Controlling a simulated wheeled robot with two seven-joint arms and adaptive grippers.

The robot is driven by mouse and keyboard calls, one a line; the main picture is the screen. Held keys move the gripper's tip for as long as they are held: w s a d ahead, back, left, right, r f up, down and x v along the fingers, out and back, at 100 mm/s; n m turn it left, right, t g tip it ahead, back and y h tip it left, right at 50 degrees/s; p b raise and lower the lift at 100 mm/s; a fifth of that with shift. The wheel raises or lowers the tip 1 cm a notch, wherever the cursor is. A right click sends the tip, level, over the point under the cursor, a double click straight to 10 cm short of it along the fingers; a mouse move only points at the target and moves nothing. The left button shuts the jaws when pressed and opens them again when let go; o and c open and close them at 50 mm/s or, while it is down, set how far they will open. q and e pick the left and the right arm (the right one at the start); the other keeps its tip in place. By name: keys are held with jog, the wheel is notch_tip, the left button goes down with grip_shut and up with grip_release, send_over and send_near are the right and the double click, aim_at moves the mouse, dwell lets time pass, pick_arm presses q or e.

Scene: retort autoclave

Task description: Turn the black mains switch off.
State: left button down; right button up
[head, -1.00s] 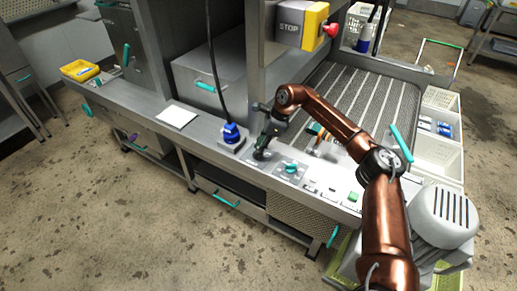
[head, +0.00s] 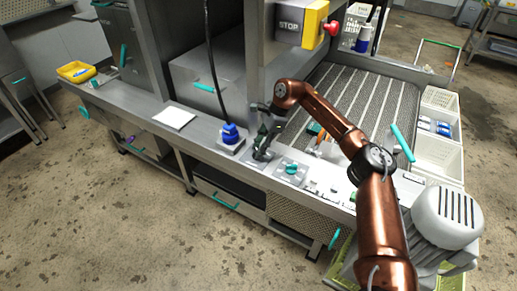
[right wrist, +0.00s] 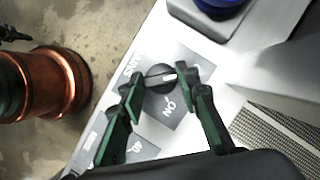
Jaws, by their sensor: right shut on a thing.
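The black mains switch (right wrist: 157,78) is a round knob with a white mark, on a grey plate lettered MAINS and ON in the right wrist view. The lettering appears upside down there. My right gripper (right wrist: 161,84) has its green fingers on both sides of the knob and is shut on it. The white mark lies across the knob, toward the right finger. In the head view my right gripper (head: 261,151) reaches down to the panel at the counter's front edge and hides most of the switch. My left gripper is not in view.
A teal knob (head: 291,171) sits on the panel just right of my right gripper. A yellow STOP box with a red button (head: 331,28) hangs above. A white sheet (head: 174,117) lies on the counter.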

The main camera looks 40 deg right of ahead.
jog(key=o, duration=1.2)
jog(key=shift+c, duration=0.2)
jog(key=v, duration=0.7)
jog(key=shift+d+r, duration=0.2)
